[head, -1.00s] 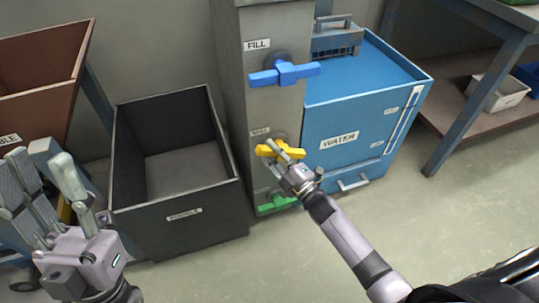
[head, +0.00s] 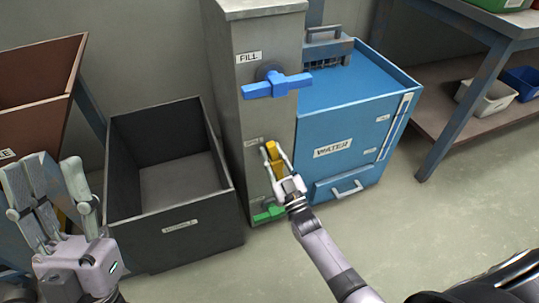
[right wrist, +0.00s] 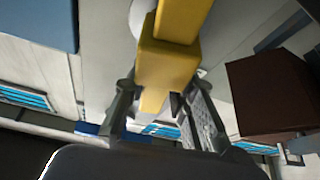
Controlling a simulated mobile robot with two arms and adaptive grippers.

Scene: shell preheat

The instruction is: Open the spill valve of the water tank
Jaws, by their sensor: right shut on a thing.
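The blue water tank (head: 335,120) stands beside a grey column (head: 230,110) with three valve handles. The blue handle (head: 277,85) at the top, labelled FILL, lies crosswise. The yellow handle (head: 272,149) in the middle now stands nearly upright; its small label is hard to read. My right gripper (head: 277,161) is shut on the yellow handle, which fills the right wrist view's top centre (right wrist: 168,62) between the fingers. My left gripper (head: 60,195) is open and empty at the lower left.
A dark open bin (head: 190,215) stands left of the column, with a brown bin (head: 35,75) further left. A workbench (head: 455,95) with small trays on its lower shelf is at the right. The floor (head: 420,225) in front of the tank is clear.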

